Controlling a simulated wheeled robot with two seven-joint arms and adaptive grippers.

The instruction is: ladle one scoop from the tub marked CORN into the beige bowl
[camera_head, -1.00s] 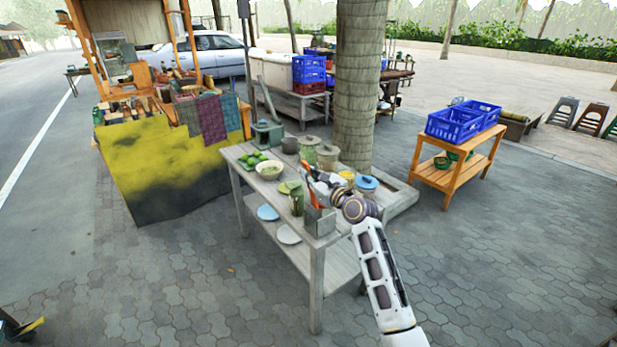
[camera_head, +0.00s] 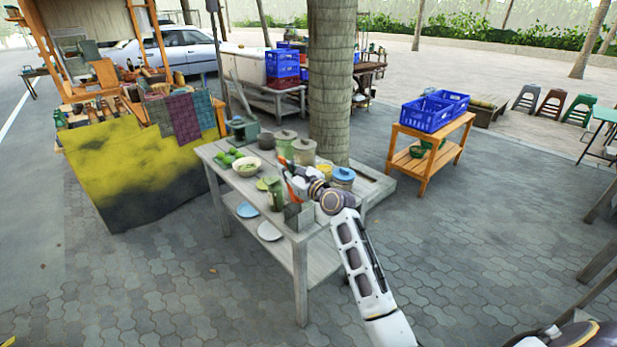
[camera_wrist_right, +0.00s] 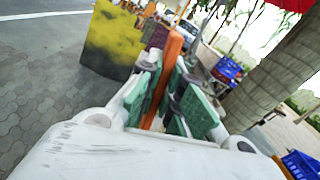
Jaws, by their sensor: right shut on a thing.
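The right gripper (camera_head: 302,183) is over the near right part of the wooden table. It is shut on an orange-handled utensil; the orange handle (camera_wrist_right: 165,75) stands between the green finger pads in the right wrist view. The utensil's far end cannot be made out. A pale beige bowl (camera_head: 246,166) sits on the table to the left of the gripper, with something greenish inside. Lidded pots (camera_head: 304,152) stand behind the gripper, and a blue-lidded tub (camera_head: 343,176) stands to its right. No CORN marking is readable. The left gripper is not in view.
Green limes (camera_head: 226,157), a green container (camera_head: 275,195) and a grey metal box (camera_head: 298,217) crowd the table (camera_head: 228,180). Plates (camera_head: 269,231) lie on its lower shelf. A tree trunk (camera_head: 331,90) rises behind. Paving in front is clear.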

